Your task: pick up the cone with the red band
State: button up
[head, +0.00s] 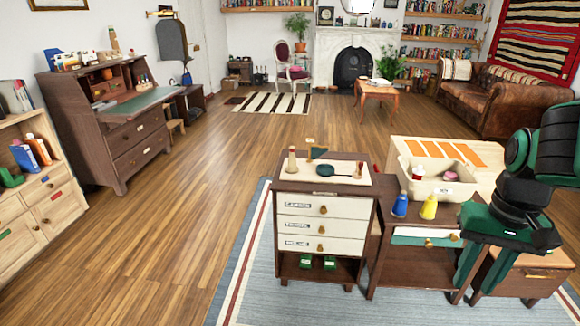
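A blue cone (400,205) and a yellow cone (429,207) stand upright side by side on the dark side table (386,240), by the front of a cream bin. A tan wooden cone-like piece (292,161) stands on the drawer cabinet to the left. I cannot make out a red band on any of these at this size. My gripper (485,268) hangs at the right, pointing down, its green fingers apart with nothing seen between them. It is right of the yellow cone and in front of the side table's right part.
The cream bin (445,188) holds a red-and-white item (418,173) and a pink one (450,176). The drawer cabinet (324,206) bears a dark green round piece (325,170) and small pegs. Open wooden floor (190,225) lies to the left.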

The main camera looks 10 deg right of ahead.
aim_at(292, 168)
jog(key=u, duration=0.05)
jog(key=i, duration=1)
jog(key=z, duration=0.05)
